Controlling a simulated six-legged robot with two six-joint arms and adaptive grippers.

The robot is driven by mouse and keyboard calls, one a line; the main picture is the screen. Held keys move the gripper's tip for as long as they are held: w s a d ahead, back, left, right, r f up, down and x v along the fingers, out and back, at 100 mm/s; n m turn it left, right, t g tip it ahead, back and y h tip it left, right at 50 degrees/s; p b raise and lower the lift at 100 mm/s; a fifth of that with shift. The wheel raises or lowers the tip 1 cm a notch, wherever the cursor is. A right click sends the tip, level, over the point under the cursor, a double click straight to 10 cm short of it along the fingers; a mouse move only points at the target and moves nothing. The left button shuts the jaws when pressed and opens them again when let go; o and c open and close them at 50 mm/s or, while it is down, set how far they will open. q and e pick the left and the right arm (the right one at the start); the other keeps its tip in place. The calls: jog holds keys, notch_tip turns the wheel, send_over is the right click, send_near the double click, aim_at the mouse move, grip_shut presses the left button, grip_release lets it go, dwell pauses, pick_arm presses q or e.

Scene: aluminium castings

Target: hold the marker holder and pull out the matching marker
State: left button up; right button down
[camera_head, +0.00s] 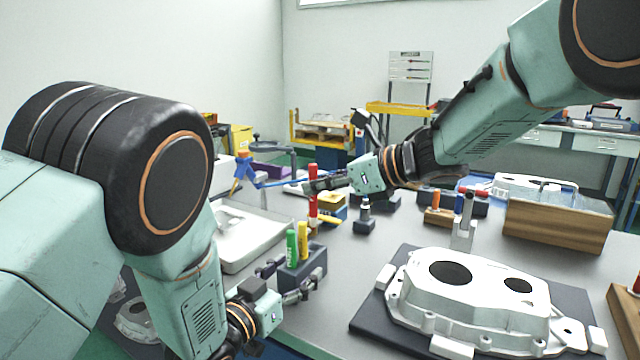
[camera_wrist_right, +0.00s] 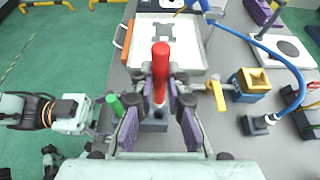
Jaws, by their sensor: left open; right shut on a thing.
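The marker holder (camera_head: 316,265) is a dark grey block on the table's near left part. A green marker (camera_head: 291,248) and a yellow marker (camera_head: 303,240) stand upright in it. My left gripper (camera_head: 290,281) is open, with its fingers on either side of the holder. My right gripper (camera_head: 313,187) is shut on the upright red marker (camera_head: 313,207) above the holder. I cannot tell whether its lower end is clear of the holder.
A white tray (camera_head: 262,252) lies left of the holder. A large aluminium casting (camera_head: 470,300) sits on a dark mat at right. A small dark stand (camera_head: 364,224) stands behind the holder. A wooden-sided box (camera_head: 555,225) is at far right. Some table is bare between the holder and mat.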

pick_arm(q)
jog(key=v, duration=1.1)
notch_tip(320, 180, up, 5)
jog(key=p, duration=0.5)
pick_arm(e)
notch_tip(320, 180, up, 8)
pick_arm(q)
jog(key=s+a+f+n+g+y+b, duration=0.1)
jog(key=s+a+f+n+g+y, duration=0.25)
jog(key=f, duration=0.65)
jog(key=s+a+f+g+y+b, duration=0.1)
jog(key=s+a+f+g+y, duration=0.35)
jog(key=f, duration=0.55)
jog(key=s+a+f+n+g+b, duration=0.1)
jog(key=s+f, duration=0.3)
jog(key=s, duration=0.4)
jog(key=s+a+f+n+g+y+b, duration=0.1)
jog(key=s+a+f+g, duration=0.2)
jog(key=s+f, duration=0.2)
jog(key=s+a+f+n+g+y+b, duration=0.1)
jog(key=s+a+f+g, duration=0.1)
jog(key=s, duration=0.9)
notch_tip(320, 180, down, 3)
jog(key=shift+a+r+n+g, duration=0.15)
jog(key=shift+a+n+g, duration=0.2)
jog(key=shift+a+g, duration=0.1)
jog(key=shift+s, duration=0.35)
jog(key=shift+c, duration=0.2)
pick_arm(e)
notch_tip(320, 180, down, 8)
